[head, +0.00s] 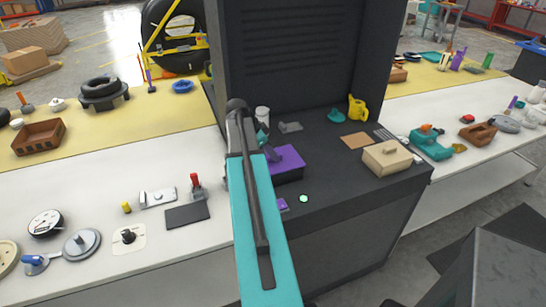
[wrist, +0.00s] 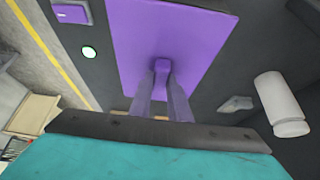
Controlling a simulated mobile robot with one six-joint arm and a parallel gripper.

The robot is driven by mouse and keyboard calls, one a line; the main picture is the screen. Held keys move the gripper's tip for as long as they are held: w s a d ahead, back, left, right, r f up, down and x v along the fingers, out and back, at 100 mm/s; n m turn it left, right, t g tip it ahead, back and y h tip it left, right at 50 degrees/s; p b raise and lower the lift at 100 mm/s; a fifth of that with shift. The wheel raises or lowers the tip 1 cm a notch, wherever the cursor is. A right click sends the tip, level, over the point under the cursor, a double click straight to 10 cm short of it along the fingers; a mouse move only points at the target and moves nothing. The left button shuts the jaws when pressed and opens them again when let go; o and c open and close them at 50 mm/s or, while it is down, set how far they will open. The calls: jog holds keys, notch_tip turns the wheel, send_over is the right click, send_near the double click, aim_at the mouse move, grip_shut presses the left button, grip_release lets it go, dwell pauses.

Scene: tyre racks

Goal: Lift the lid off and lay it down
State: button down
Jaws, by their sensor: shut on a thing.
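A purple lid (head: 286,158) lies level over a dark box (head: 288,178) on the black worktop, partly hidden by my arm in the head view. In the wrist view the purple lid (wrist: 190,35) fills the top middle, with its small knob (wrist: 162,63) between my fingertips. My gripper (wrist: 162,75) is shut on that knob. In the head view my arm hides the fingers. I cannot tell whether the lid touches the box or is slightly raised.
A white cylinder (wrist: 280,105) stands close by. The worktop's middle (head: 330,165) is clear. A dark panel (head: 295,50) rises behind.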

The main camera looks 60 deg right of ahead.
jog(key=shift+r+b, duration=0.6)
jog(key=shift+r, duration=0.6)
jog(key=s+a+r+b, duration=0.1)
jog(key=s+a+b, duration=0.8)
jog(key=s+a, duration=0.2)
jog(key=shift+a+r, duration=0.15)
jog(key=shift+r, duration=0.05)
jog(key=shift+s, duration=0.15)
jog(key=shift+r, duration=0.2)
